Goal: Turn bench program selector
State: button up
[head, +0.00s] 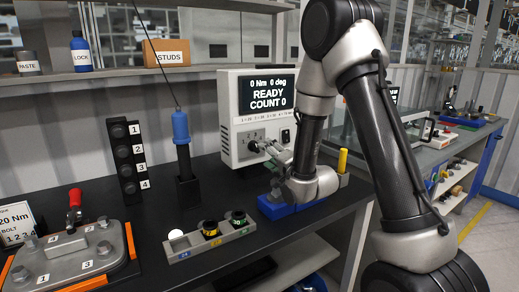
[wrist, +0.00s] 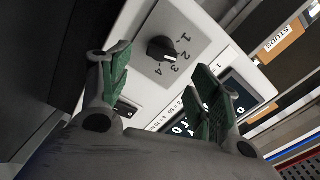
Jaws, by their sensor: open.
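The program selector is a small black knob (wrist: 160,48) on a grey plate marked 1 to 4, on the front of a white controller box (head: 228,104). The knob is partly visible in the head view (head: 253,146), just left of my gripper. My gripper (head: 270,152) is in front of the box's lower face. In the wrist view my gripper (wrist: 160,70) is open and empty, its green-padded fingers on either side of the knob's line and apart from it. The knob's setting is too small to read surely. The display (head: 269,94) reads READY, COUNT 0.
A blue-handled driver (head: 181,130) stands in a holder left of the box. A socket rail (head: 210,241) and a blue block (head: 285,206) are on the bench below. A clamped plate (head: 70,257) is at the left. A shelf (head: 120,78) runs behind.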

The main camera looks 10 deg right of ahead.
aim_at(255, 147)
jog(key=x, duration=0.7)
jog(key=shift+w, duration=0.1)
jog(key=c, duration=1)
